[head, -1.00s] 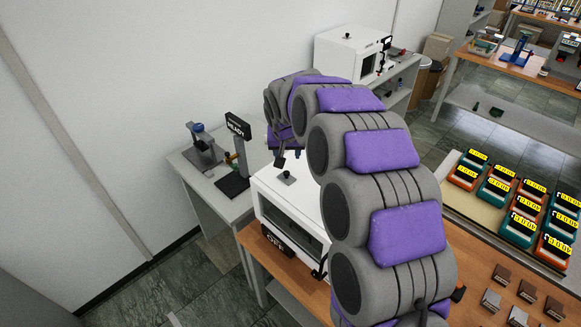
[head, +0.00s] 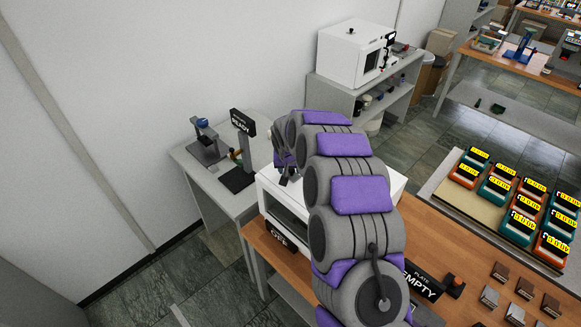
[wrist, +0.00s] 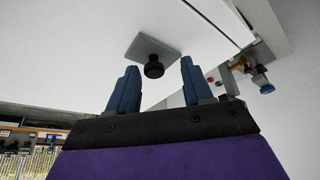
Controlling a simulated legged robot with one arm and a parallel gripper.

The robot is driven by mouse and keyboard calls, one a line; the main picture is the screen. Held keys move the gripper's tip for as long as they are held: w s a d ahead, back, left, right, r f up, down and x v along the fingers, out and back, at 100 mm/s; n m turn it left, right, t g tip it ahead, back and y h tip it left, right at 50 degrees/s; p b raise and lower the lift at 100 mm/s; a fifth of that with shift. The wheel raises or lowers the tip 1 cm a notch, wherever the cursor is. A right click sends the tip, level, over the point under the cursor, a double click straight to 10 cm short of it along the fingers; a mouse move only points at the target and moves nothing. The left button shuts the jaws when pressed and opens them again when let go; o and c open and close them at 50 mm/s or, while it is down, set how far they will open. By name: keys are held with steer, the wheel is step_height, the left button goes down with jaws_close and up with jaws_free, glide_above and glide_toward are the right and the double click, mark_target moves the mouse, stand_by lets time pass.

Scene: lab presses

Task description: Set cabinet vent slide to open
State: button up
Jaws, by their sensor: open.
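The white cabinet (head: 390,182) stands on the wooden bench, largely behind my arm in the head view. In the wrist view its white top (wrist: 75,50) carries a black round knob (wrist: 153,67) on a grey square plate (wrist: 145,46), which I take to be the vent slide. My gripper (wrist: 159,65) is open, with one blue finger on each side of the knob in the picture. I see no clear contact, and the depth gap is hard to judge. In the head view my gripper (head: 283,172) is over the cabinet top and the knob is hidden.
A sign reading OFF (head: 282,238) is at the cabinet's front. A READY sign (head: 243,122) stands on the grey side table (head: 190,160). An EMPTY plate sign (head: 422,282) is on the bench. A second white cabinet (head: 350,55) stands on a grey shelf behind.

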steer(key=shift+a, duration=0.2)
steer(key=shift+d, duration=0.75)
steer(key=c, duration=0.3)
steer(key=shift+d, duration=0.15)
steer(key=shift+c, duration=0.8)
steer(key=c, duration=0.3)
steer(key=shift+a, duration=0.25)
steer(key=shift+c, duration=0.7)
steer(key=shift+s+a, duration=0.1)
steer(key=shift+a, duration=0.1)
jaws_close()
